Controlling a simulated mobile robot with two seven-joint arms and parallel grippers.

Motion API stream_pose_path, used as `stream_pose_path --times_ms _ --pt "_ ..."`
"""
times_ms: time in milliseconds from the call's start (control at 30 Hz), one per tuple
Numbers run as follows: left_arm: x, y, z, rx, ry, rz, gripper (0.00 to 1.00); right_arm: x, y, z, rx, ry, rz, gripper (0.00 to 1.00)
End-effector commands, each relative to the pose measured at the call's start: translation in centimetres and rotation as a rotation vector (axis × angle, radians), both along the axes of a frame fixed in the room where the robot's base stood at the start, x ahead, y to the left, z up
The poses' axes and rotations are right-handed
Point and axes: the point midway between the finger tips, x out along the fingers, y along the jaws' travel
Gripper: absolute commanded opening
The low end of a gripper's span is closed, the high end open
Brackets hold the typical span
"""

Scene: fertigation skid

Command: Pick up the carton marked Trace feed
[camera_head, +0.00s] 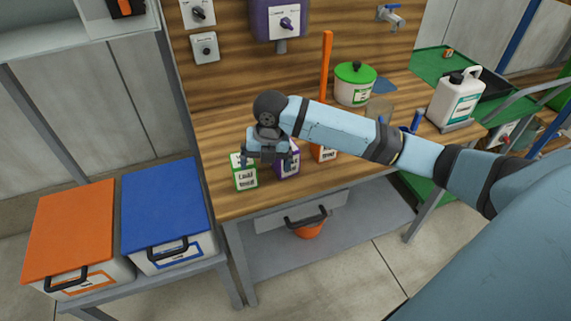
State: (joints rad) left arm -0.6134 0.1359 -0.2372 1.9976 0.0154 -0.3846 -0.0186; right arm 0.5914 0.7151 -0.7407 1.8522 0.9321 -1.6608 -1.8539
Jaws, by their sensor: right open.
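Three small cartons stand in a row near the front edge of the wooden bench. One is white and green (245,178), one is purple and white (288,168), and one is orange and white (323,155). Their print is too small to read surely, so I cannot tell which is marked Trace feed. My right gripper (268,163) is open and points down, over the green and purple cartons. It hides parts of their tops; whether it touches either is unclear. My right forearm covers the upper part of the orange carton. My left gripper is not in view.
A pot with a green lid (354,84) and a white jug (457,98) stand farther back on the bench (240,205). An upright orange bar (326,65) stands behind the cartons. Bins with orange (73,225) and blue (163,203) lids are at left.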

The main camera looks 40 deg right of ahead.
Motion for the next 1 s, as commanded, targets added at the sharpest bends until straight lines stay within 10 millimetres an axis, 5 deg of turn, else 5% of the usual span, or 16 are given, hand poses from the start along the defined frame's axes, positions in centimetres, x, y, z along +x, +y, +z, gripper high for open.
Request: stream_pose_path --times_ms 200,367,800,1000 --pt "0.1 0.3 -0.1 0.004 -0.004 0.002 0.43 3.8 -6.6 5.6 -0.097 0.043 0.283 0.99" --pt "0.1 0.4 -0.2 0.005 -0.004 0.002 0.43 4.6 -8.6 7.4 -0.110 0.064 0.375 0.99" --pt "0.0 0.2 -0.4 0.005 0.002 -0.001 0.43 4.6 -8.8 0.4 -0.111 0.069 0.391 0.99" --pt "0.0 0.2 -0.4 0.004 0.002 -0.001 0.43 4.6 -8.8 -0.9 -0.110 0.067 0.391 0.99"
